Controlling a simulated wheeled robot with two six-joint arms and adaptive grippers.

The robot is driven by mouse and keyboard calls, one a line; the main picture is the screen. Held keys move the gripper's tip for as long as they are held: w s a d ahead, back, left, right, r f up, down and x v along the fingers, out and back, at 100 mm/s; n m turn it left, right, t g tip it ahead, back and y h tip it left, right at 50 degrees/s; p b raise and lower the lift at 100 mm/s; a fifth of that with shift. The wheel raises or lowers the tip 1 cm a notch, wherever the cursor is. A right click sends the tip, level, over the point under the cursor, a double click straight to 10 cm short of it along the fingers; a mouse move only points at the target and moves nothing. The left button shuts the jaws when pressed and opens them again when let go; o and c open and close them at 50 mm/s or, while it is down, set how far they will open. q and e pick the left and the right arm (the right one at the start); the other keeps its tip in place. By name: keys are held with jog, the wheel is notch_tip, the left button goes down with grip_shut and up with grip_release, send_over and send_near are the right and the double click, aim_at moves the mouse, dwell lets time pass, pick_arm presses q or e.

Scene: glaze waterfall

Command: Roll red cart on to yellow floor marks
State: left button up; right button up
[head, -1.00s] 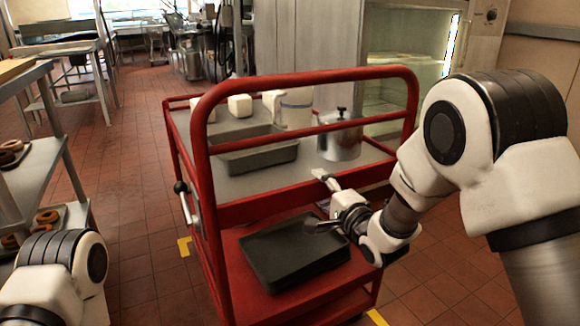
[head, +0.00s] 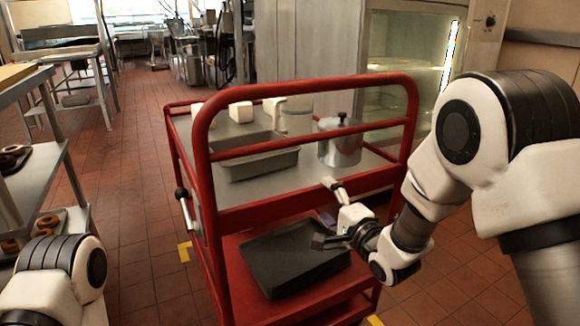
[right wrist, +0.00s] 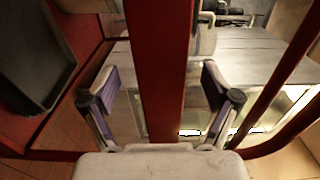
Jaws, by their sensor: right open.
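The red cart (head: 230,218) stands in front of me, its red handle frame toward me. A yellow floor mark (head: 184,252) shows beside its left side, and another yellow mark (head: 374,320) shows at its near right corner. My right gripper (head: 326,212) is open at the lower crossbar of the frame. In the right wrist view, a red bar (right wrist: 160,50) runs between the spread fingers of the right gripper (right wrist: 160,82); I cannot tell whether they touch it. My left gripper is out of view; only part of my left arm shows.
The cart carries a grey tray (head: 258,164), a steel pot (head: 340,148) and white containers (head: 241,112) on top. A dark tray (head: 290,262) lies on its lower shelf. A rack (head: 45,175) with rings stands at left. Tiled floor (head: 130,170) is clear between them.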

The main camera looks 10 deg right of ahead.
jog(key=v, duration=0.9)
jog(key=s+d+f+g+h, duration=0.15)
jog(key=s+f+g, duration=0.4)
jog(key=f, duration=0.95)
jog(key=s+d+f+g+h, duration=0.1)
jog(key=s+f+g+h, duration=0.15)
jog(key=s+f, duration=0.9)
jog(key=s+d+f+n+g+h, duration=0.2)
jog(key=s+d+f+n+g, duration=0.2)
jog(key=s+f+n+g, duration=0.75)
jog(key=s+r+n+t+p, duration=0.2)
jog(key=s+r+p, duration=0.1)
jog(key=r+p, duration=3.1)
jog(key=shift+s+r+p, duration=0.2)
jog(key=shift+r+p, duration=0.1)
jog(key=shift+p, duration=0.75)
jog(key=shift+a+t, duration=0.15)
jog(key=shift+t, duration=0.1)
